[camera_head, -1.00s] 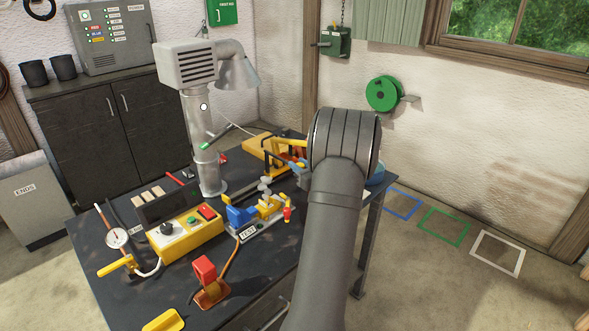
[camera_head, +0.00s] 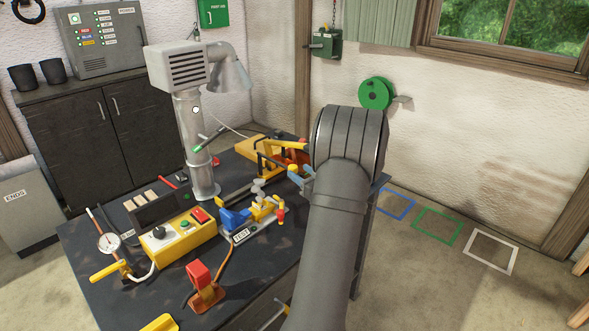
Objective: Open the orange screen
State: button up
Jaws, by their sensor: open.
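An orange panel (camera_head: 294,155), which may be the orange screen, shows at the back of the dark bench beside a yellow frame (camera_head: 268,158). My arm's thick grey link hides its right part, so I cannot tell how far open it stands. My gripper is not visible; it is hidden behind my own arm. I cannot tell whether it touches the panel. A small light-blue part (camera_head: 301,180) shows at the left edge of my arm, below the orange panel; I cannot tell what it belongs to.
The bench (camera_head: 105,310) carries a grey extraction hood (camera_head: 194,145), a yellow control box (camera_head: 178,240), a blue-and-yellow test fixture (camera_head: 238,217) and a red-topped stand (camera_head: 200,280). Floor outlines (camera_head: 437,226) lie to the right, on clear floor.

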aim_at(296, 169)
jog(key=v, duration=1.2)
jog(key=shift+s+d, duration=0.2)
jog(key=shift+s, duration=0.1)
jog(key=shift+w, duration=0.1)
jog(key=x, duration=1.7)
jog(key=shift+w+a, duration=0.15)
jog(key=shift+a, duration=0.05)
jog(key=shift+d, duration=0.1)
jog(key=shift+s+d, duration=0.25)
jog(key=shift+s, duration=0.1)
jog(key=v, duration=1.6)
jog(key=shift+s+d, duration=0.15)
jog(key=shift+s, duration=0.15)
